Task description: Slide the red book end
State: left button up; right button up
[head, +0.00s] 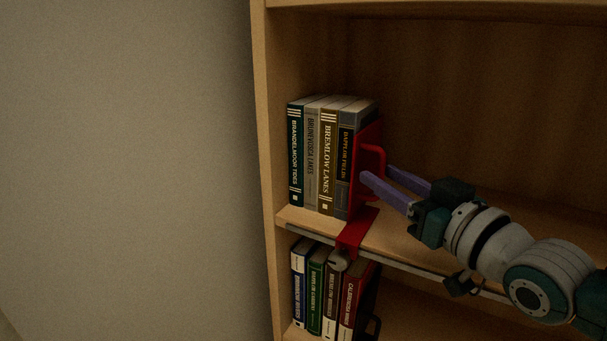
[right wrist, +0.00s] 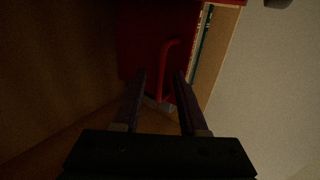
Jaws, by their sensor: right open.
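The red book end (head: 369,143) stands upright on the upper shelf, against the right side of a row of several books (head: 326,155). Its handle sticks out to the right, and its red foot (head: 357,232) hangs over the shelf's front edge. My right gripper (head: 376,172) is open at the handle, its two purple fingers pointing left. In the right wrist view the red handle (right wrist: 166,68) lies between and just beyond the open fingertips (right wrist: 160,76). I cannot tell whether they touch it. My left gripper is not in view.
The wooden shelf (head: 420,240) has free room to the right of the book end. A grey rail (head: 400,266) runs along its front edge. More books (head: 330,290) stand on the shelf below. A plain wall (head: 130,160) is on the left.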

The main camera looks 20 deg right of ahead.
jog(key=s+d, duration=0.1)
jog(key=s, duration=0.9)
jog(key=shift+b, duration=0.3)
jog(key=shift+w, duration=0.1)
jog(key=s+a+f+g, duration=0.5)
jog(key=a+f+g, duration=0.1)
jog(key=f, duration=0.1)
jog(key=s+a+f+g+h, duration=0.25)
jog(key=s+g, duration=0.55)
jog(key=s, duration=0.6)
notch_tip(320, 180, up, 29)
jog(key=p, duration=2.9)
jog(key=shift+w+r+n, duration=0.15)
jog(key=shift+r+n, duration=0.05)
jog(key=shift+n, duration=0.1)
